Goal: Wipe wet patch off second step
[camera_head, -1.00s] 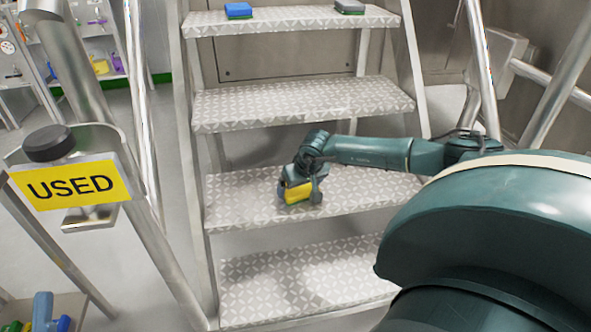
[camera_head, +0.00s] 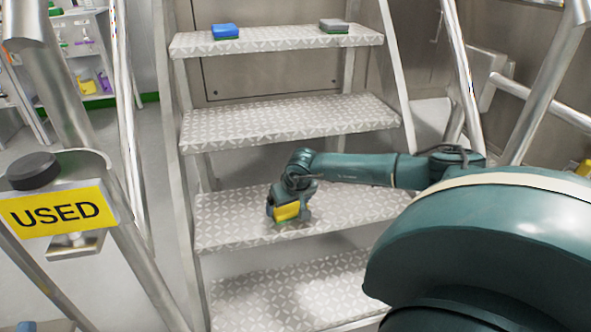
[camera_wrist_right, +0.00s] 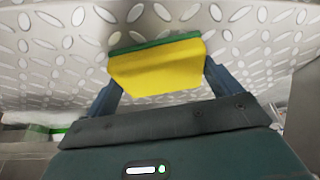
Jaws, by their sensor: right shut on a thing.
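The second step (camera_head: 222,222) from the bottom is a pale tread with a raised diamond pattern. My right gripper (camera_head: 288,207) is over its left-middle part, shut on a yellow sponge (camera_head: 286,212) with a green layer. In the right wrist view the sponge (camera_wrist_right: 158,70) sits between the two fingers, green side toward the tread. The sponge is at or very near the tread; I cannot tell if it touches. I cannot make out a distinct wet patch; the sponge and gripper hide part of the tread. My left gripper is not in view.
A blue sponge (camera_head: 225,31) and a grey sponge (camera_head: 334,26) lie on the top step (camera_head: 280,41). A holder with a yellow USED label (camera_head: 60,214) hangs on the left rail. Metal handrails flank the stairs. The bottom step (camera_head: 290,300) is bare.

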